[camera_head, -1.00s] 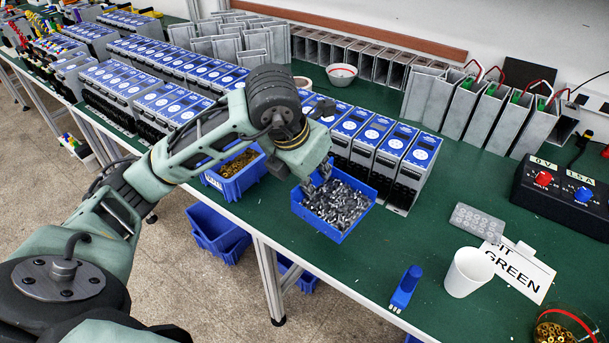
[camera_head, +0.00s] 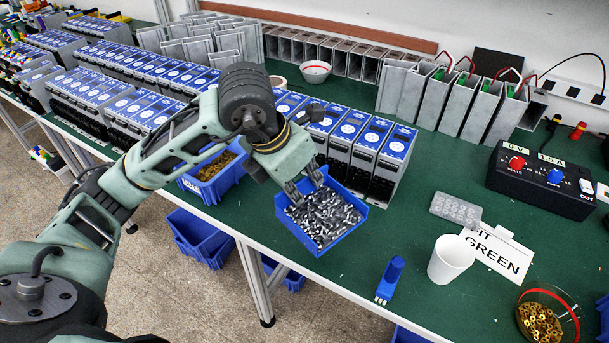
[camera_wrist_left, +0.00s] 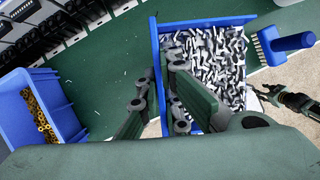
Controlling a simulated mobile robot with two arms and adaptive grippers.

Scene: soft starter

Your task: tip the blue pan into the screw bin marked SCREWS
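The blue pan (camera_head: 345,237), full of small silvery screws (camera_head: 322,215), is at the front edge of the bench. In the left wrist view the pan's wall (camera_wrist_left: 154,45) stands between the two fingers of my left gripper (camera_wrist_left: 160,75). My left gripper (camera_head: 304,187) is shut on this wall, one finger inside the pan. A blue bin (camera_head: 222,186) with brass-coloured parts stands left of the pan, also in the left wrist view (camera_wrist_left: 22,90); its label is too small to read. A dark gripper, apparently my right (camera_wrist_left: 290,98), shows at the right of the left wrist view; its fingers are unclear.
Blue-topped drive units (camera_head: 365,145) stand close behind the pan. A blue brush (camera_head: 390,278), white cup (camera_head: 450,260) and glass bowl of brass parts (camera_head: 545,318) are to the right. More blue bins (camera_head: 200,240) are below the bench.

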